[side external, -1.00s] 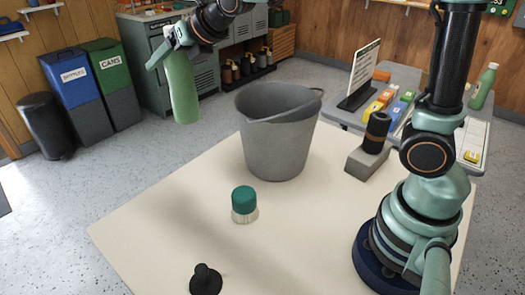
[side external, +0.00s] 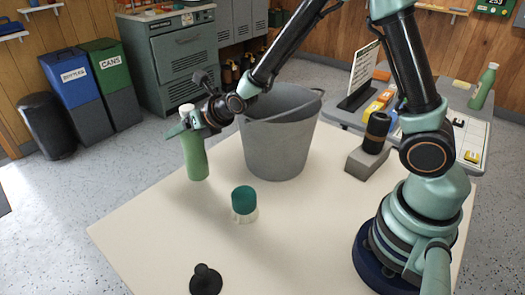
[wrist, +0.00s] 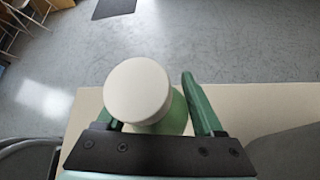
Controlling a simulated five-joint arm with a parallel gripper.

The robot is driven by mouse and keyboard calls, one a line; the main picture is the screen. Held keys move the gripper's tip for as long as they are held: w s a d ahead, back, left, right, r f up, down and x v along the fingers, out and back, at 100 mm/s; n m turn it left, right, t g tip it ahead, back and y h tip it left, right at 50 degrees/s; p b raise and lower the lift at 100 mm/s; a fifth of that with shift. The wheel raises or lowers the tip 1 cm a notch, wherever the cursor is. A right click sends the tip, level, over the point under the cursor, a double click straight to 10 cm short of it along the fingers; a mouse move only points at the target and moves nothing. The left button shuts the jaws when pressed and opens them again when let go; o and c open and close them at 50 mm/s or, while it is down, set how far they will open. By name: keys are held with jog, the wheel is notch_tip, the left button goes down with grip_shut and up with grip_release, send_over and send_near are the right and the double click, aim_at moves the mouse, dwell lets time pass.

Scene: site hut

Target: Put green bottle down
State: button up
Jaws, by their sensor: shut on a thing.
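The green bottle (side external: 195,158) with a white cap stands upright at the far left edge of the cream table (side external: 150,230), left of the grey bucket. Its base looks at or very near the table top; I cannot tell for certain whether it touches. My gripper (side external: 187,127) is shut on the bottle's upper part, just below the cap. In the wrist view the white cap (wrist: 138,91) sits between the two green fingers, with the table edge beyond it. The cap hides most of the bottle there.
A grey bucket (side external: 275,150) stands right of the bottle. A brush with a green top (side external: 244,199) stands nearer, and a black knobbed object (side external: 206,280) is at the front. A grey block (side external: 367,161) holds a dark cylinder (side external: 377,130). The table's left front is clear.

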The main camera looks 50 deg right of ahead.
aim_at(186, 142)
jog(key=shift+f, duration=1.5)
jog(key=o, duration=1.3)
jog(key=shift+f, duration=0.15)
